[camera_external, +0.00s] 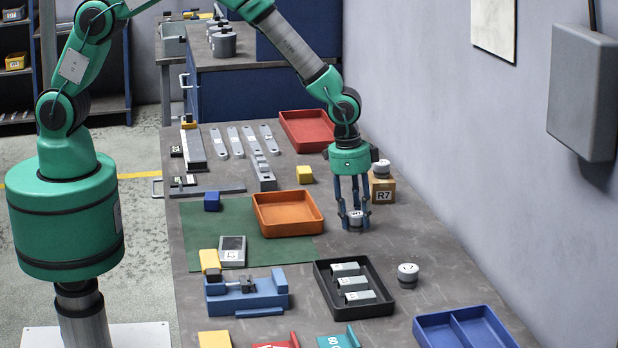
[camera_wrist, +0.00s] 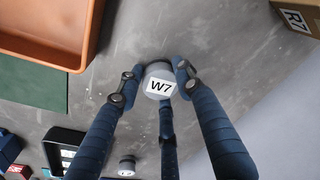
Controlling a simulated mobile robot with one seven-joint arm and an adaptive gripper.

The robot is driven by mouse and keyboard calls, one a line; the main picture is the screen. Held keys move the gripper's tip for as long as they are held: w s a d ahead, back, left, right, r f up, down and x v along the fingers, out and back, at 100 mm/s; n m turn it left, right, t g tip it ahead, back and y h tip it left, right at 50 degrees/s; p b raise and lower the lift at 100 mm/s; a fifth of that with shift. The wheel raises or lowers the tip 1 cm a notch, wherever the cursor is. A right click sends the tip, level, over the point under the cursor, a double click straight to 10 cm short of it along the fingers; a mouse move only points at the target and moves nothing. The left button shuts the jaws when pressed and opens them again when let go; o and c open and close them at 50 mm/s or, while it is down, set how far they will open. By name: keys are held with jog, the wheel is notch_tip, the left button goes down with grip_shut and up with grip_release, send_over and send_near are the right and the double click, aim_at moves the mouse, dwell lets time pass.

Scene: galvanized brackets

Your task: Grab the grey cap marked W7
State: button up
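The grey cap marked W7 (camera_external: 355,218) stands upright on the grey worktop, right of the orange tray. In the wrist view the W7 label on the cap (camera_wrist: 159,86) faces me. My gripper (camera_external: 355,212) points down with its three blue fingers around the cap. In the wrist view the fingertips of my gripper (camera_wrist: 157,80) sit very close to the cap's sides. I cannot tell whether they touch it. The cap's lower part is partly hidden by the fingers.
A box marked R7 (camera_external: 382,191) with another grey cap (camera_external: 381,168) on it stands close behind, to the right. Nearby are the orange tray (camera_external: 288,232), a black tray (camera_external: 322,277) of grey parts and a third cap (camera_external: 408,281). Bare worktop lies right of my gripper.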

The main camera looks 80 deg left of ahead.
aim_at(356, 214)
jog(key=c, duration=0.5)
jog(key=shift+r+p, duration=0.7)
jog(key=shift+r, duration=4.3)
